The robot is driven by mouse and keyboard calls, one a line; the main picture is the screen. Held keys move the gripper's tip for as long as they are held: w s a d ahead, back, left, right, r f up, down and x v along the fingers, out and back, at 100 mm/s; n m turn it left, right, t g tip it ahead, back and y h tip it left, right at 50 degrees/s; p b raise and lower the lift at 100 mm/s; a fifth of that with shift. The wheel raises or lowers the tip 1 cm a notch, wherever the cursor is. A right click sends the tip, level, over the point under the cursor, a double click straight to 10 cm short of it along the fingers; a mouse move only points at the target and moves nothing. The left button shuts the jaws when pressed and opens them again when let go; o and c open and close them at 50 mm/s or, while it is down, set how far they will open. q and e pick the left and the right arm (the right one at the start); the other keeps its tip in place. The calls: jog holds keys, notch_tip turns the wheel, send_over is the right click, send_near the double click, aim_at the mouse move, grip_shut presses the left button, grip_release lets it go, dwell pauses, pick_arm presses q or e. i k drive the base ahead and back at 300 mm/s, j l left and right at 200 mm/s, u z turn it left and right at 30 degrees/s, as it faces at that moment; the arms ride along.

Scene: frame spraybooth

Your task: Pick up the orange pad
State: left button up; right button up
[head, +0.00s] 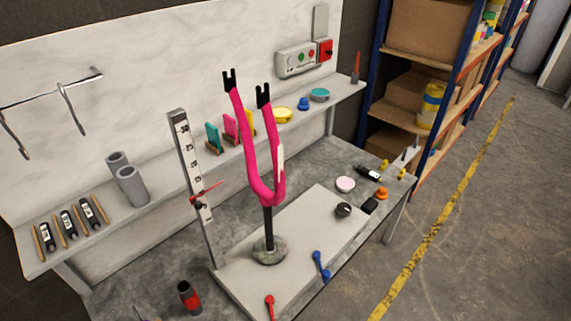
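A small orange object (382,194), which looks like the orange pad, sits near the right edge of the grey workbench. It is rounded and low. A small black block (370,206) lies just in front of it and to its left, close to it or touching. A black device with a light label (368,173) lies behind it. Neither of my grippers shows in the head view. Nothing is seen holding the orange object.
A pink fork frame (264,188) stands upright on a round base (270,250) on a pale board (325,222). A tall measuring scale (194,185) stands left of it. A pale pink disc (345,184) and black knob (343,209) lie nearby. Open floor (475,230) lies right of the bench.

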aim_at(381, 194)
jog(key=u, duration=0.5)
jog(key=i+l+u, duration=0.25)
jog(key=l, duration=0.15)
jog(key=l+u, duration=0.55)
jog(key=l, duration=0.3)
